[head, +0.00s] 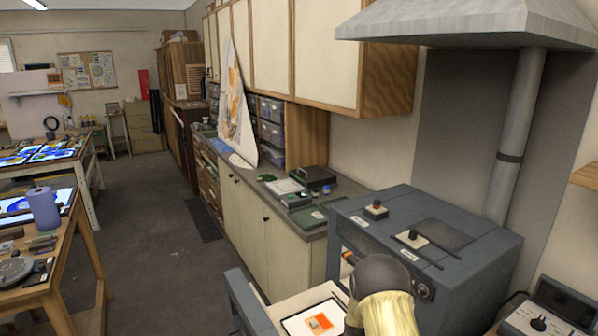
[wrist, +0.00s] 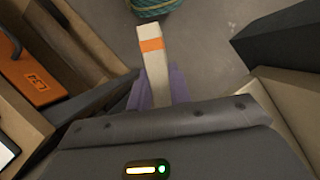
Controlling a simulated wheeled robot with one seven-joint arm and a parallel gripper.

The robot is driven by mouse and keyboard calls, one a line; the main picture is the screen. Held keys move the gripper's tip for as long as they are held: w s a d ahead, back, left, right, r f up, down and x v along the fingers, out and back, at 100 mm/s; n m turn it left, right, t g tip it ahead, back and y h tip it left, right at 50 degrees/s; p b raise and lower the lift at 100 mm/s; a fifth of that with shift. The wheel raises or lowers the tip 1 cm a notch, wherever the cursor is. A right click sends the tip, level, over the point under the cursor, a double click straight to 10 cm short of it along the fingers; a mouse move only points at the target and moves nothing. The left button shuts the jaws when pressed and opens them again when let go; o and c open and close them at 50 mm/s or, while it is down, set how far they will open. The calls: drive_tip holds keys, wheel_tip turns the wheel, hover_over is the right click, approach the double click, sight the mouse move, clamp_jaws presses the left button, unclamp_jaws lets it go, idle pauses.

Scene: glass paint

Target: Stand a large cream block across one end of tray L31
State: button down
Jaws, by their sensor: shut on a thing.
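My gripper (wrist: 153,88) has purple fingers and is closed around a long cream block (wrist: 152,58) with an orange band, in the wrist view. The block sticks out beyond the fingers, above the grey floor. An orange plate (wrist: 38,75) with a small dark marking lies at the left of the wrist view. The marking looks like L34 or L31; I cannot tell which. In the head view an orange piece (head: 319,322) lies on a white sheet beside my arm. I cannot make out a whole tray, and my gripper is hidden in the head view.
A grey kiln (head: 430,235) stands close to my arm, under a hood (head: 465,22). A counter (head: 250,185) with small items runs behind it. A wooden workbench (head: 50,262) is at left, with open floor (head: 150,215) between. A teal woven container (wrist: 155,8) is beyond the block.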

drive_tip(key=shift+r+p, duration=0.85)
drive_tip(key=shift+r, duration=0.7)
